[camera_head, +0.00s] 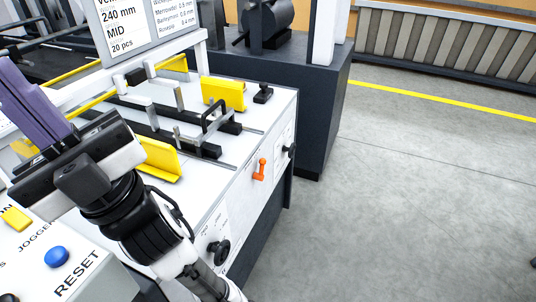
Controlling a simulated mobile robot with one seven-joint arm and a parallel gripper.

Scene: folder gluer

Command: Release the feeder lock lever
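An orange lever (260,169) with a round knob sits on the white side panel of the machine (235,192), right of the picture's middle. It stands nearly upright, leaning slightly right. No label on it can be read, so I cannot tell for sure that it is the feeder lock lever. My gripper (76,166) is at the left, above the machine top and well apart from the lever. A purple block-like part (36,106) extends from its far side; I cannot tell whether it is a finger or something else. The fingertips cannot be made out.
Black knobs (219,247) and (290,151) sit on the same side panel. Yellow guides (224,94) and black rails stand on top. A blue button (56,256) marked RESET is at lower left. A dark cabinet (310,105) stands behind. The floor at right is clear.

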